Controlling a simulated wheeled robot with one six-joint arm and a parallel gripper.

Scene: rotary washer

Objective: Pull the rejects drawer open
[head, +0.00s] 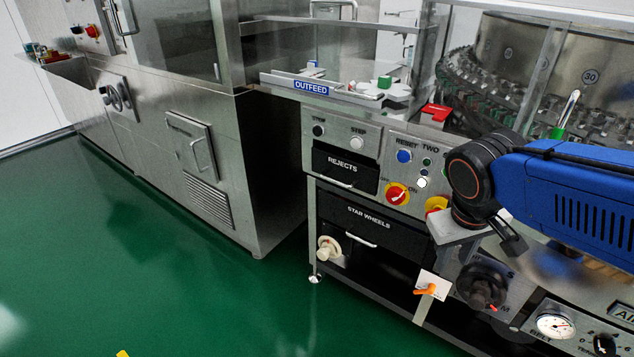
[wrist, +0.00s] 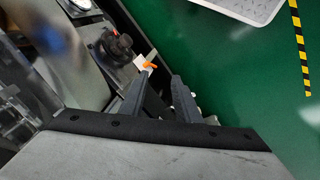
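The rejects drawer (head: 344,170) has a black front, a white "REJECTS" label and a pale bar handle (head: 337,184). It sits in the machine's front below two buttons and looks shut. The drawer is not recognisable in the wrist view. My gripper (wrist: 160,76) shows two dark fingers with a gap between them, open and empty. In the head view my blue arm (head: 570,190) comes in from the right, and its black wrist is to the right of the drawer and apart from it. The fingers are mostly hidden or unclear there.
The star wheels drawer (head: 368,226) is directly below. A red and yellow switch (head: 397,194) is right of the rejects drawer. An orange-handled valve (head: 427,290) and a black knob (head: 481,286) are lower right. Green floor (head: 180,290) in front is clear.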

